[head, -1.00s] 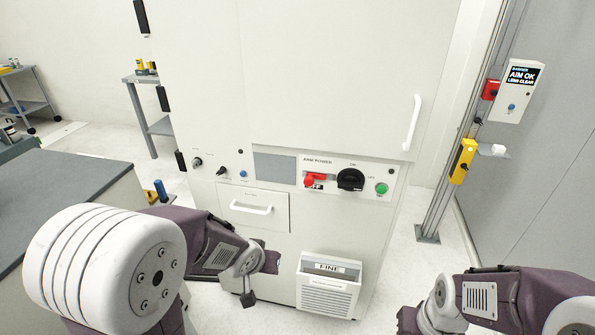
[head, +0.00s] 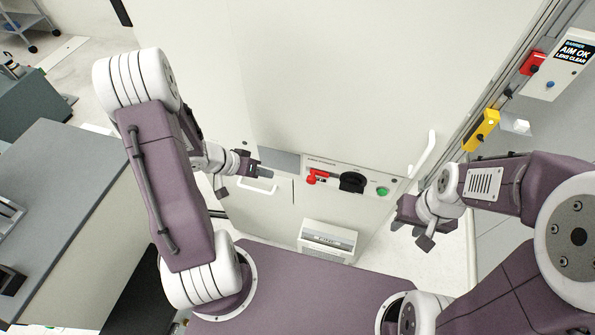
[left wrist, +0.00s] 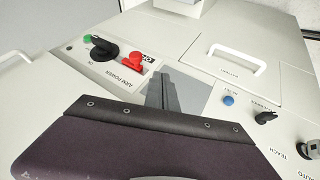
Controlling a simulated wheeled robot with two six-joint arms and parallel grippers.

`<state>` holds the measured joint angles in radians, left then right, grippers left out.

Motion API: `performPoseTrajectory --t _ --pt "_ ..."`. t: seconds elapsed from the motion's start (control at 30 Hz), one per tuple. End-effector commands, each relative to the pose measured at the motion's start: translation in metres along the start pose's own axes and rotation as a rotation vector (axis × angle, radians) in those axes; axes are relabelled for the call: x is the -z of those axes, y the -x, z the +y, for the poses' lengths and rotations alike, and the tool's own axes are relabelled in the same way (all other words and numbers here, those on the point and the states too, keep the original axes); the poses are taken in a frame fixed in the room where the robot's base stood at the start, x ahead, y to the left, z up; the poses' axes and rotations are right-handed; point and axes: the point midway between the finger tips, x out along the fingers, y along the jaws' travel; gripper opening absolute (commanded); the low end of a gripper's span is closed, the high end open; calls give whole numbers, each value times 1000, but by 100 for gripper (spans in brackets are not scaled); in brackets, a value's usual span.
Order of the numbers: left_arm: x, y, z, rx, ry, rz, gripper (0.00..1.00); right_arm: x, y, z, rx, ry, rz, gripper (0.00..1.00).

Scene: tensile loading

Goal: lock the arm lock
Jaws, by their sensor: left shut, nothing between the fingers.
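A red lever (head: 318,177) sits on the ARM POWER panel of the white cabinet, left of a black rotary knob (head: 352,182). The lever also shows in the left wrist view (left wrist: 134,62), beside the knob (left wrist: 103,49). No part is labelled as the arm lock; I cannot tell whether this lever is it. My left gripper (head: 263,172) is shut and empty, in front of the cabinet and left of the lever, apart from it. Its dark fingers (left wrist: 164,92) show in the left wrist view. My right gripper (head: 412,226) hangs right of the panel; its jaws are unclear.
A green button (head: 382,190) sits right of the knob. A drawer handle (head: 258,187) is below my left gripper, and a tall white door handle (head: 423,154) is at right. A yellow box (head: 481,130) is on the right post. A grey-topped bench (head: 70,190) stands at left.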

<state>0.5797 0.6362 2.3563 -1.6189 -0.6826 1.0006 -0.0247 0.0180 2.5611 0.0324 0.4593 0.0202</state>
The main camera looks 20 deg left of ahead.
Motion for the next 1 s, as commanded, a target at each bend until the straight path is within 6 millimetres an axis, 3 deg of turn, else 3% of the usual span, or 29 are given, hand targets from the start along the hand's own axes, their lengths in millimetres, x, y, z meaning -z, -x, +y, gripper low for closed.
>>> performPoseTrajectory --t 0.27,0.73,1.0 --pt "-1 -8 0 -1 -3 -1 0 0 -4 0 0 0 1 38" --pt "-2 -104 0 -2 -4 -4 0 -2 -19 0 0 0 1 38" --pt "3 -114 34 0 -4 -1 0 0 -8 0 0 0 1 38"
